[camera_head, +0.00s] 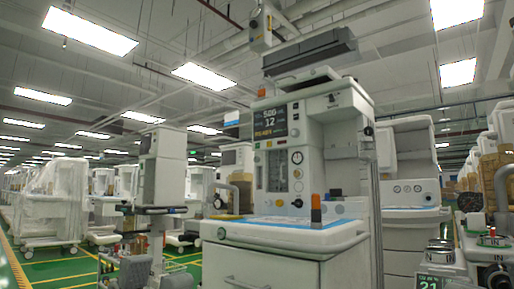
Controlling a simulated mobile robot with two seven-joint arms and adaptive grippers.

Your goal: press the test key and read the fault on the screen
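The anaesthesia cart (345,160) stands in front of me, a little right of centre. Its dark screen (270,121) is lit, with white figures that look like "5.06" and "12" and a yellow line too small to read surely. Small round controls (281,143) sit below the screen; I cannot tell which is the test key. My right gripper is not in view.
The cart's white worktop (300,237) juts toward me and carries an orange-topped block (316,210). Another cart (410,190) stands close behind on the right. Equipment with a small lit display (430,283) fills the lower right. Green floor (60,268) with yellow lines is open at left.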

